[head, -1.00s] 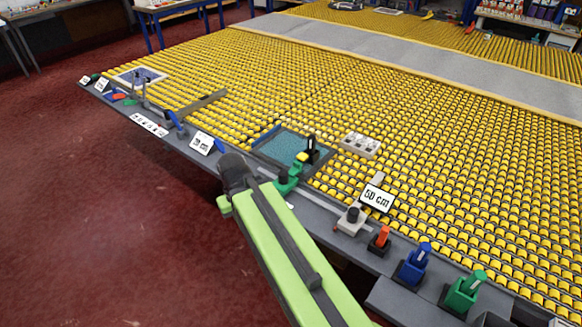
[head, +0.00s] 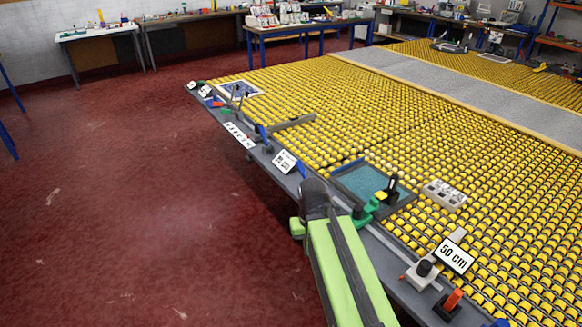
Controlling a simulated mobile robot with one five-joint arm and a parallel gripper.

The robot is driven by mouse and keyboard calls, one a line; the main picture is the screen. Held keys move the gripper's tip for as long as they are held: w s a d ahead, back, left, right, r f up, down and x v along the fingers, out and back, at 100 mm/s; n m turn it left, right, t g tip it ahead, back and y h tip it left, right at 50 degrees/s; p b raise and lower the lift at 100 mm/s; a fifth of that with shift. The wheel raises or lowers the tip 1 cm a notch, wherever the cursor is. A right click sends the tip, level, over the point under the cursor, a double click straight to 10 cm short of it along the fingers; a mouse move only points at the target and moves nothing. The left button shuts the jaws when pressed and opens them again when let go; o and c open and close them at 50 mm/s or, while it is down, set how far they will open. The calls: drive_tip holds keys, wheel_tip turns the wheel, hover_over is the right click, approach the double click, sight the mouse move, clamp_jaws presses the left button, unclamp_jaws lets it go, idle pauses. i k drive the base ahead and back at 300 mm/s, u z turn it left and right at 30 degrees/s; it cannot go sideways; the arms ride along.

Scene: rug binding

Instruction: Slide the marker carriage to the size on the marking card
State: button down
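The marking card (head: 455,256) reads "50 cm" and stands tilted at the right, on the table's near edge strip. Just left of it is a pale block with a black knob and a small red tip (head: 422,272), which looks like the marker carriage. A pale rail runs from it toward the upper left along the edge. My lime-green arm reaches up from the bottom, and its dark end (head: 314,193) is over the edge strip, well left of the block and apart from it. My gripper's fingers cannot be made out, so open or shut is unclear.
A green piece with a dark knob (head: 368,210) sits right of my arm's end. Behind it is a teal-floored tray (head: 365,182). A grey socketed block (head: 444,194) lies on the yellow roller table. An orange-handled piece (head: 450,302) is near the block. Red floor at left is clear.

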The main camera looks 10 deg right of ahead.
sight(361, 216)
drive_tip(key=k, duration=1.05)
drive_tip(key=z, duration=0.3)
drive_tip(key=i, duration=1)
drive_tip(key=z, duration=0.1)
